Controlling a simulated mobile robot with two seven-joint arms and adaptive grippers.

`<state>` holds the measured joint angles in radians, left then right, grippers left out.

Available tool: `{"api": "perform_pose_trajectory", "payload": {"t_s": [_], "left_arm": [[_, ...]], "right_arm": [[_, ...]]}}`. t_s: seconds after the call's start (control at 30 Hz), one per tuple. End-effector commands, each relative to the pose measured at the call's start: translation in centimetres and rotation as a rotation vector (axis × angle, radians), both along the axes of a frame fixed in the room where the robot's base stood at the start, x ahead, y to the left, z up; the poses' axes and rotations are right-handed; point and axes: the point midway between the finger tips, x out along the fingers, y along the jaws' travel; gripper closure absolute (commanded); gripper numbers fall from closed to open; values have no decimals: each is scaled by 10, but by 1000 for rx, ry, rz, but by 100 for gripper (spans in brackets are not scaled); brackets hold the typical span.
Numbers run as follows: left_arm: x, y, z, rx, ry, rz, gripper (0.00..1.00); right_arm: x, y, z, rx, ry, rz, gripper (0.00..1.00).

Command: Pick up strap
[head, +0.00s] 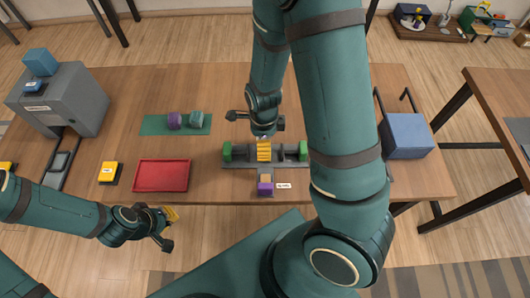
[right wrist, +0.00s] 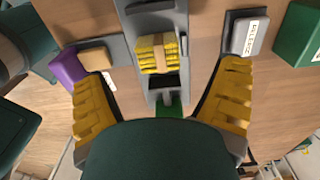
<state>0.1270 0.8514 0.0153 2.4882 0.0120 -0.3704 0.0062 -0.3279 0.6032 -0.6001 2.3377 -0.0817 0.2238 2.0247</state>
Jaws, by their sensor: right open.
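A yellow ribbed bundle (head: 264,151) lies across the middle of a grey fixture (head: 240,160) with green end blocks. In the right wrist view a tan band crosses the middle of the bundle (right wrist: 145,56). A tan piece (head: 265,178) sits beside a purple block (head: 265,189) at the fixture's near side; I cannot tell which tan piece is the strap. My right gripper (head: 261,122) is over the fixture, and in the right wrist view its yellow fingers are wide apart with nothing between them. My left gripper (head: 168,229) is open and empty off the table's front edge.
A red tray (head: 162,176), a yellow block (head: 109,173) and a green mat (head: 155,125) with purple and teal pieces are to the left. A grey machine (head: 70,95) stands far left, a blue box (head: 408,132) right. My right arm hides part of the table.

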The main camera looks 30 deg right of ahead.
Motion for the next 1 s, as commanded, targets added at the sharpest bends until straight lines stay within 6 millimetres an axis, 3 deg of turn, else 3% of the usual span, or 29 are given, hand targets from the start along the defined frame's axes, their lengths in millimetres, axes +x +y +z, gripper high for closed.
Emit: {"api": "perform_pose_trajectory", "payload": {"t_s": [0.3,0.63,0.67,0.8,0.87,1.0], "left_arm": [[-4,-1,-14,-2,10,-7,100],[-5,-1,-14,-3,10,-8,100],[-5,-1,-14,-3,10,-8,100],[-5,-1,-14,-2,11,-8,100],[-5,-1,-14,-2,11,-8,100],[-5,-1,-14,-2,11,-8,100]], "right_arm": [[-5,-2,-44,-1,3,1,11],[-4,-2,-49,0,0,0,11],[-4,-2,-49,0,0,0,15],[-4,-2,-49,0,0,0,65],[-4,-2,-49,0,0,0,84],[-4,-2,-49,0,0,0,84]]}}
